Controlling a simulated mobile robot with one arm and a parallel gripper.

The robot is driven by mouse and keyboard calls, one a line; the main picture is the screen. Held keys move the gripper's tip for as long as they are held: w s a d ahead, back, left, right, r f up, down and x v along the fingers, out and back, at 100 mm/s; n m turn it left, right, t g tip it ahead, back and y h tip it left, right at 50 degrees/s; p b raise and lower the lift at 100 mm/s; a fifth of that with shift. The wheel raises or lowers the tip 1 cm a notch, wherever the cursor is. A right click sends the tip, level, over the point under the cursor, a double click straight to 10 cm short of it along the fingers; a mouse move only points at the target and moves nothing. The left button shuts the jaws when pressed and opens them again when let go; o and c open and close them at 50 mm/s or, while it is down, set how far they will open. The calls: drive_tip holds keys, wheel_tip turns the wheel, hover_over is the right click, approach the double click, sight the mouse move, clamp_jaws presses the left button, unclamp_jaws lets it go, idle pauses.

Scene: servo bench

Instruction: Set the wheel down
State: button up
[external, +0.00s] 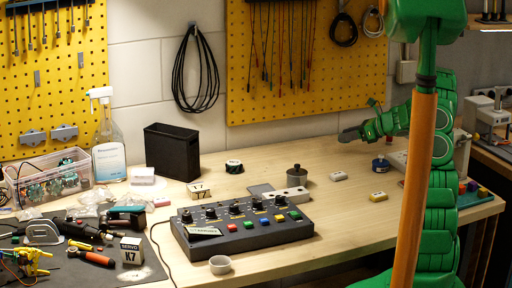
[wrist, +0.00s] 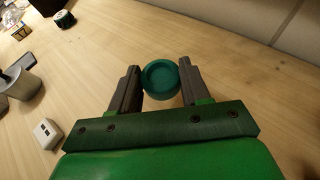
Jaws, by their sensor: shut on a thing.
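The wheel (wrist: 160,78) is a small round teal piece with a raised rim and a recessed middle. In the wrist view it sits between the tips of my two dark grey fingers, and my gripper (wrist: 158,88) is shut on it. In the external view my gripper (external: 349,135) points left near the back of the bench and appears to be above the wooden top. I cannot make out the wheel in that view; the fingers seem to hide it. The exact height of the wheel over the wood is hard to tell.
A white block (external: 338,176) and a dark blue round container (external: 380,164) stand near my gripper. The button box (external: 245,240) fills the middle front.

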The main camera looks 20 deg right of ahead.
sight(347, 153)
drive_tip(key=shift+w+d+f, duration=0.15)
drive_tip(key=shift+w+f, duration=0.3)
drive_tip(key=shift+f, duration=1.6)
drive_tip(key=o, duration=1)
drive_tip(key=shift+f, duration=0.1)
drive_tip(key=shift+o, duration=0.2)
drive_tip(key=shift+s+d+r, duration=0.3)
drive_tip(key=shift+d+r, duration=0.05)
drive_tip(key=shift+r, duration=0.05)
drive_tip(key=shift+v, duration=1.1)
wheel_tip(347, 153, up, 7)
